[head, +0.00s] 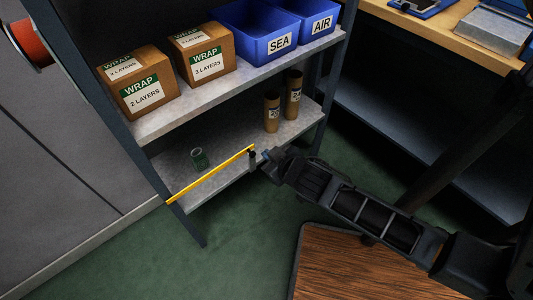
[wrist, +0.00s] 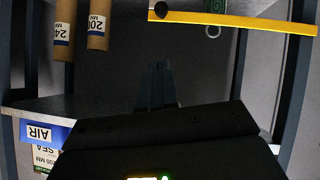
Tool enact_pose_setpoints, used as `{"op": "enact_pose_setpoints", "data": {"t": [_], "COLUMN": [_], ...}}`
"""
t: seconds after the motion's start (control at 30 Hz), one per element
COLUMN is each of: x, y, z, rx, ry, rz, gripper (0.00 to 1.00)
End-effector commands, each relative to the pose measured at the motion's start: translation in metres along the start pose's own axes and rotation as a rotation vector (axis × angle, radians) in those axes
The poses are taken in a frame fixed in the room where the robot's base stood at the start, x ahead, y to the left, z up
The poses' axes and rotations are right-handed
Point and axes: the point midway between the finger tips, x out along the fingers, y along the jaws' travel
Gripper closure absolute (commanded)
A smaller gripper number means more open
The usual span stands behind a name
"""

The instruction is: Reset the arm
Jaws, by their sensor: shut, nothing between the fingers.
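My arm reaches in from the lower right of the head view. My gripper (head: 268,156) is at the front of the lower shelf, near the right end of a yellow bar (head: 210,174). In the wrist view, which looks upside down, my gripper (wrist: 158,88) shows as dark fingers close together with nothing between them.
Above stand WRAP boxes (head: 138,98) and blue SEA and AIR bins (head: 277,43). A workbench (head: 440,22) is right; a brown wooden surface (head: 345,270) lies below my arm. Green floor is clear at lower left.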

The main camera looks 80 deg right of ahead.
Motion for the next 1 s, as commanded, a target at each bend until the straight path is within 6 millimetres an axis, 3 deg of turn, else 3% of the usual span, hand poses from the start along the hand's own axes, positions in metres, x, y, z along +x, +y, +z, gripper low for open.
{"op": "enact_pose_setpoints", "data": {"t": [0.53,0.63,0.77,1.0], "x": [0.000,-0.009,-0.044,-0.161], "y": [0.000,-0.005,-0.024,-0.067], "z": [0.000,0.000,-0.002,-0.021], "rx": [-0.001,-0.011,-0.051,-0.111], "ry": [0.001,0.009,0.051,0.195], "rz": [-0.001,-0.023,-0.122,-0.398], "gripper": [1.00,1.00,1.00,1.00]}}
